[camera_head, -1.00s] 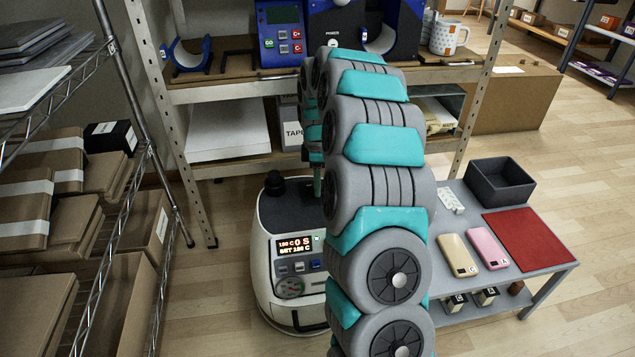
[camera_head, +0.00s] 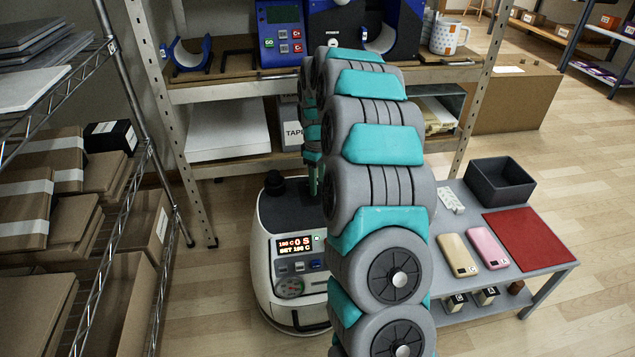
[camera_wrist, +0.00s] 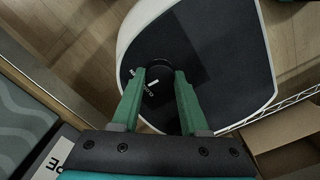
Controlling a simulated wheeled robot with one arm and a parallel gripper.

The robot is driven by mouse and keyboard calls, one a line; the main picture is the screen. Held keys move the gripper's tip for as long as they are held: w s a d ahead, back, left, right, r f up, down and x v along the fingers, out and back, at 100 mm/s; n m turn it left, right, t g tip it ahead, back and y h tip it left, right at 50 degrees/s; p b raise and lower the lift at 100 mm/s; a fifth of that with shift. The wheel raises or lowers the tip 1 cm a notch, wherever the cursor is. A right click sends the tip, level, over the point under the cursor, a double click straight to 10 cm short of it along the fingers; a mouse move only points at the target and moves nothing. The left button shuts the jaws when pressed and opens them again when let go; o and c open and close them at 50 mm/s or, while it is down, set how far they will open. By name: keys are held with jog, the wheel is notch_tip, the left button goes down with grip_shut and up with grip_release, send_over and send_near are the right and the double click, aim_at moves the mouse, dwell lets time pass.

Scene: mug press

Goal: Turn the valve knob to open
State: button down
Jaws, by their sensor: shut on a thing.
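The white machine (camera_head: 262,265) has a dark top and a lit front display. In the wrist view its dark top (camera_wrist: 225,65) fills the upper middle. A round black knob (camera_wrist: 158,66) with a white line sits on it, with small white lettering beside it. My gripper (camera_wrist: 160,74) has its two green fingers on either side of the knob, shut on it. In the head view my arm hides the knob and most of my gripper; only a green finger part (camera_head: 313,180) shows. A black cap (camera_head: 274,183) stands at the machine's rear left.
A metal shelf (camera_head: 240,90) stands behind the machine, with a TAPE box (camera_head: 292,125). A wire rack with cartons (camera_head: 125,300) is at left. A low grey table (camera_head: 440,270) with phones and a black bin (camera_head: 502,182) is at right.

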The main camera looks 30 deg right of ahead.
jog(key=shift+m, duration=2.1)
jog(key=shift+r, duration=0.1)
jog(key=shift+c, duration=2.1)
grip_release()
notch_tip(320, 180, up, 6)
jog(key=shift+w+r, duration=0.1)
jog(key=shift+r, duration=0.75)
